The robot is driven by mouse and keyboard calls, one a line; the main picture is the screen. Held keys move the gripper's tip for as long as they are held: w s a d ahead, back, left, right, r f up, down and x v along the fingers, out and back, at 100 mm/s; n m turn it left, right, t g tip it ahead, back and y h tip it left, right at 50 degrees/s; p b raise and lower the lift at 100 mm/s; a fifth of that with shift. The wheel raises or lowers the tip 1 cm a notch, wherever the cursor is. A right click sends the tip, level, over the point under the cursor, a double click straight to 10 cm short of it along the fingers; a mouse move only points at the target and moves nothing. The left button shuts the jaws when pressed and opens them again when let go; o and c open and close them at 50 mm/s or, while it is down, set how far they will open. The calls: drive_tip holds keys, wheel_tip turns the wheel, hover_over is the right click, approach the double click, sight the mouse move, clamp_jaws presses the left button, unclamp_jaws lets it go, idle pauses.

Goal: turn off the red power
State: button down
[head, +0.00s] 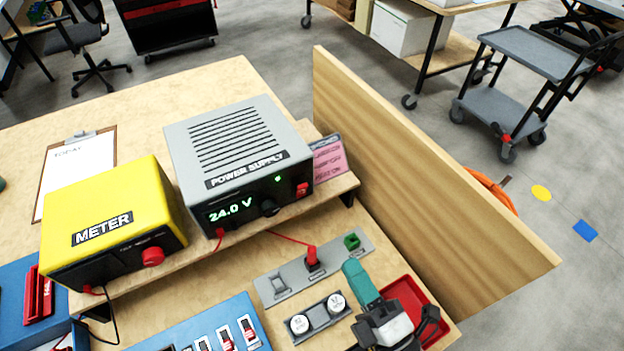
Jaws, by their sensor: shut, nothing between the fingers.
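The grey power supply (235,150) stands on a raised wooden shelf. Its display reads 24.0 V and a small green light is lit on its front. A red switch (301,189) sits at the right end of that front, beside a dark knob. My gripper (355,275) is at the lower right, with its teal fingers shut and empty. It is in front of and below the power supply, apart from the red switch. A grey panel (290,285) beside my fingertips carries a red plug-like part (312,258) and a green one (351,241).
A yellow meter (115,225) stands left of the power supply. A red tray (410,297) lies beside my gripper. Two round white dials (318,315) and a blue switch panel (205,330) lie in front. A tall wooden board (420,180) bounds the bench at right.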

drive_tip(key=shift+w+a, duration=0.1)
drive_tip(key=shift+w, duration=0.15)
drive_tip(key=p, duration=0.3)
approach(307, 187)
drive_tip(key=x, duration=0.6)
drive_tip(key=shift+w+a, duration=0.25)
drive_tip(key=shift+w, duration=0.1)
drive_tip(key=shift+r+p, duration=0.1)
drive_tip(key=shift+p, duration=0.2)
drive_tip(key=shift+w+a+r+g+h+p, duration=0.2)
drive_tip(key=shift+r+g+h+p, duration=0.1)
drive_tip(key=shift+p, duration=0.75)
drive_tip(key=shift+f, duration=0.25)
drive_tip(key=shift+d, duration=0.1)
